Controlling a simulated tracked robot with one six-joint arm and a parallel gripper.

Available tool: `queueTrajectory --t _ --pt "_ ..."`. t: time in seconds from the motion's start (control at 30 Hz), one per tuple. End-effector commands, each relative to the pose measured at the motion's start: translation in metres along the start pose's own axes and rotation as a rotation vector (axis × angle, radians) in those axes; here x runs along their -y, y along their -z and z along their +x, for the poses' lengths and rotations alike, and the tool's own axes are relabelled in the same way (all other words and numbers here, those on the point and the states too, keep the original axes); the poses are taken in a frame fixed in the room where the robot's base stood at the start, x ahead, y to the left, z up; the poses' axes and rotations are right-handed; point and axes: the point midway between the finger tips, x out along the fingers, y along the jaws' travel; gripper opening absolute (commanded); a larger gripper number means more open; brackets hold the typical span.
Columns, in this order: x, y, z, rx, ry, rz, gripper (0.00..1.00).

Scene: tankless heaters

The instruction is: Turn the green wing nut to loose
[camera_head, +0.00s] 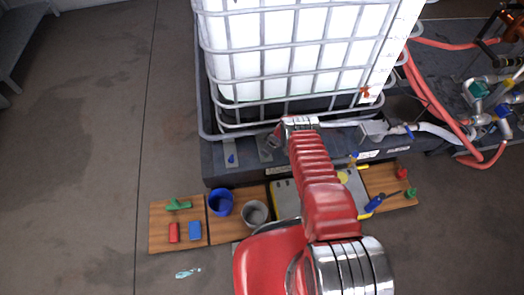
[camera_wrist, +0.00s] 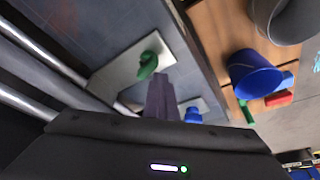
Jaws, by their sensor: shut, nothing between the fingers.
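The green wing nut (camera_wrist: 148,64) stands on a pale metal plate (camera_wrist: 125,72) fixed to the dark base, in the wrist view. I cannot make it out in the head view, where my gripper (camera_head: 274,141) is in front of that area. In the wrist view my shut, empty gripper (camera_wrist: 160,85) is just below the green wing nut. Whether the fingers touch it is unclear. A blue wing nut (camera_head: 231,158) sits on a neighbouring plate; it also shows in the wrist view (camera_wrist: 193,115).
A white caged tank (camera_head: 300,50) stands on the dark base above the nuts. Wooden boards (camera_head: 158,240) below hold a blue bucket (camera_head: 220,203), a grey bucket (camera_head: 255,213), red and blue blocks and a green piece. Red hoses (camera_head: 430,90) lie at right.

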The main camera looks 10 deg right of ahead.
Motion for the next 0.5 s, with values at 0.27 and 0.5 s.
queueTrajectory --t 0.27,0.5 --pt "-0.0033 -0.0074 -0.0019 0.001 -0.004 0.003 0.00" --pt "-0.0054 -0.0106 -0.0033 0.001 -0.003 0.001 0.00"
